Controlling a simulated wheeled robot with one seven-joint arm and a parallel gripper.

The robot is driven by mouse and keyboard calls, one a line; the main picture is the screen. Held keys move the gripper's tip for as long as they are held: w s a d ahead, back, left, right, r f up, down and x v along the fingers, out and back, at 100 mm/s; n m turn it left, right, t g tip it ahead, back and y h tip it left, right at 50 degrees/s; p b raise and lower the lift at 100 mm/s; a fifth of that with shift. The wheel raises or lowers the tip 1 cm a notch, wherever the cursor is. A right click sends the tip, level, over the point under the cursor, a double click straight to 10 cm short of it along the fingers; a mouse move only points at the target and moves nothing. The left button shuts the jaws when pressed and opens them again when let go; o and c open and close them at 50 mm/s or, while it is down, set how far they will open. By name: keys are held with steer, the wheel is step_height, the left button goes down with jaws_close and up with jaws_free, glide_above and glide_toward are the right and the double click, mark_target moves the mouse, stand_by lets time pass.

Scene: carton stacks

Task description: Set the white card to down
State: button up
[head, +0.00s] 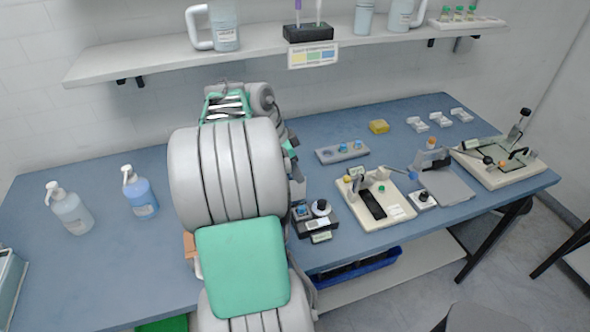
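No thing in the head view is clearly the white card. A small white label or card (396,210) lies on the cream tray (362,218) right of my arm. Several small white pieces (440,119) lie at the back right of the blue bench, too small to tell what they are. My arm fills the middle of the view. The fingertips cannot be made out, so I cannot tell whether my gripper is open or holds anything.
Two pump bottles (70,208) (140,192) stand on the bench at left. A grey block with blue pieces (342,152), a yellow block (379,126), a grey plate (447,187) and a second cream tray (498,163) stand at right. A wall shelf (160,62) overhangs the back.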

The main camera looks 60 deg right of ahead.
jaws_close()
stand_by(1.2)
